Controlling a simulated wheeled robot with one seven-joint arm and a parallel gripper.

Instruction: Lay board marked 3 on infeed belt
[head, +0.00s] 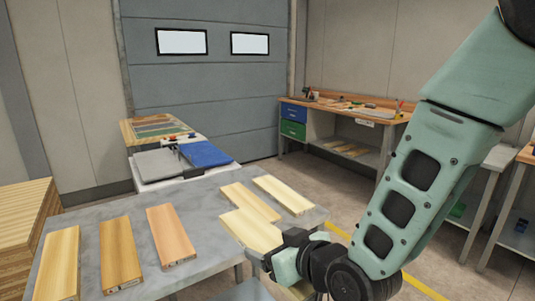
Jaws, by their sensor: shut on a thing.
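My gripper (284,252) is shut on a pale wooden board (248,229) at the right front of the grey table (210,205). The fingertips are partly hidden by the wrist. I cannot tell which of these is the infeed belt.
Two pale boards (250,202) (283,194) lie behind the held one. A pale board (60,264), a yellow-brown board (120,252) and a reddish board (170,234) lie at the left. A timber stack (25,235) stands far left, a workbench (345,113) back right.

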